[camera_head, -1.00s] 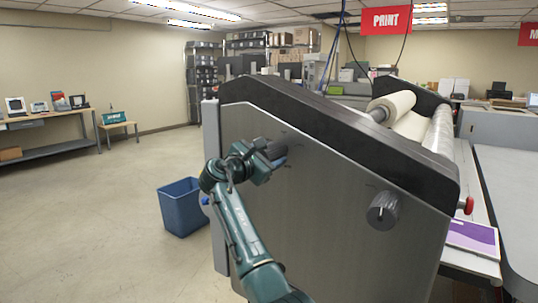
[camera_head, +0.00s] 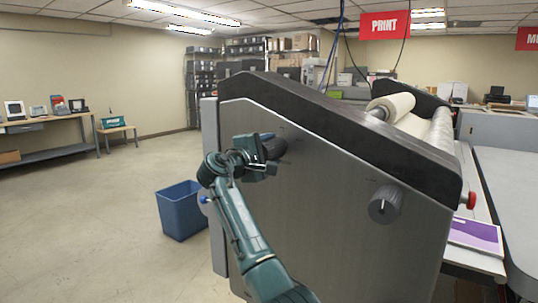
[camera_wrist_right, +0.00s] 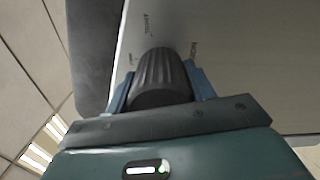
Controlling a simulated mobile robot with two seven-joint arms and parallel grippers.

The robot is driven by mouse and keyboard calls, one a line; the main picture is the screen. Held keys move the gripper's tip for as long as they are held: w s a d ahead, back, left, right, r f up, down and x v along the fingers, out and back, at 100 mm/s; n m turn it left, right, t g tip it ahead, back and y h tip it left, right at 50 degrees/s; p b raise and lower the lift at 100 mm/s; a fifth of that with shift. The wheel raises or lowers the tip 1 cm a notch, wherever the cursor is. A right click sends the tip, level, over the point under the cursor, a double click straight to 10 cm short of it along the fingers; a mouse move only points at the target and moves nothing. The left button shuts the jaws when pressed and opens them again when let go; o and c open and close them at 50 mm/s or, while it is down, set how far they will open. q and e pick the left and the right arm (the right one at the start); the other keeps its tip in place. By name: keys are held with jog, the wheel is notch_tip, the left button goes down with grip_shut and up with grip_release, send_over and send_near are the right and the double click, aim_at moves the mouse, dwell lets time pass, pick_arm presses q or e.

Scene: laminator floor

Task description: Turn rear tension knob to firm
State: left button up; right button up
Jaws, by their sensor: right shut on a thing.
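The rear tension knob (camera_head: 276,148) is a dark ribbed cylinder on the laminator's grey side panel (camera_head: 330,220), at its far end. My right gripper (camera_head: 266,156) is shut on it. In the right wrist view, the knob (camera_wrist_right: 160,72) sits between the two blue-grey fingers of the right gripper (camera_wrist_right: 162,88), one on each side. Small printed marks show on the panel around the knob, too small to read surely. The knob's pointer does not show. My left gripper is not in view.
A second ribbed knob (camera_head: 385,204) stands out from the panel's near end. A red knob (camera_head: 471,200) is beyond the panel's right edge. A blue bin (camera_head: 181,212) stands on the floor left of the machine. The floor at left is clear.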

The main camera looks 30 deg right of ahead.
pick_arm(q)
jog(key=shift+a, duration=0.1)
pick_arm(e)
jog(key=shift+f+m, duration=0.1)
jog(key=shift+m, duration=0.4)
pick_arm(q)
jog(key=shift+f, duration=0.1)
pick_arm(e)
jog(key=o, duration=1)
jog(key=shift+c, duration=0.2)
jog(key=shift+a, duration=0.1)
pick_arm(q)
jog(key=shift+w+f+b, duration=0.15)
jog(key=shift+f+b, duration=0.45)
jog(key=shift+b, duration=0.65)
pick_arm(e)
jog(key=v, duration=1.3)
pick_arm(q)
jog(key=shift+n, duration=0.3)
pick_arm(e)
jog(key=shift+s, duration=0.1)
